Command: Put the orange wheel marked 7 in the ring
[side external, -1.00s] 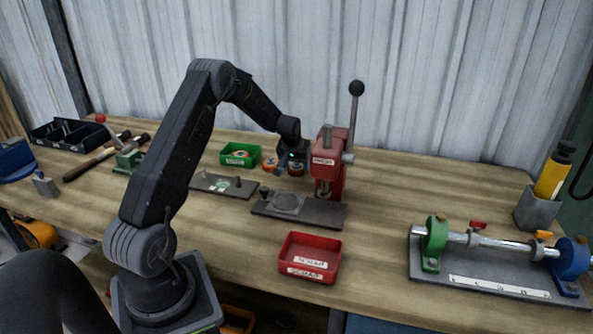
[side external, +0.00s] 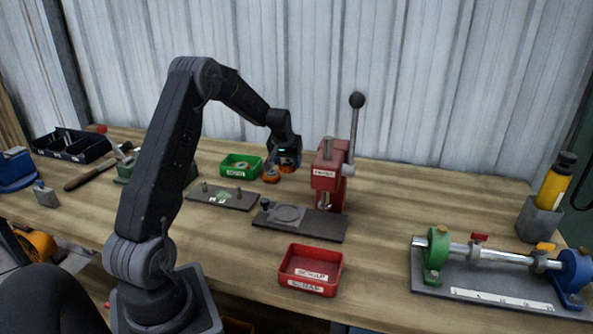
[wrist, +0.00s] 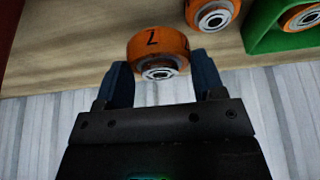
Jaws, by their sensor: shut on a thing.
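My gripper (wrist: 158,85) is shut on the orange wheel marked 7 (wrist: 157,46), with a finger on each side. The black 7 faces the wrist camera, and the pale metal hub shows at the wheel's lower edge. In the side external view, my gripper (side external: 287,163) is behind and left of the red press, with the held wheel partly hidden beneath it, seemingly just above the bench. A round grey ring (side external: 289,213) lies on the dark base plate in front of the press, nearer the camera than my gripper. It looks empty.
Another orange wheel (side external: 271,175) stands on the bench beside the held one. A green box (side external: 240,166) with wheels is left of it. The red press (side external: 328,175) with its tall lever is close on the right. A red scrap box (side external: 310,270) stands in front.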

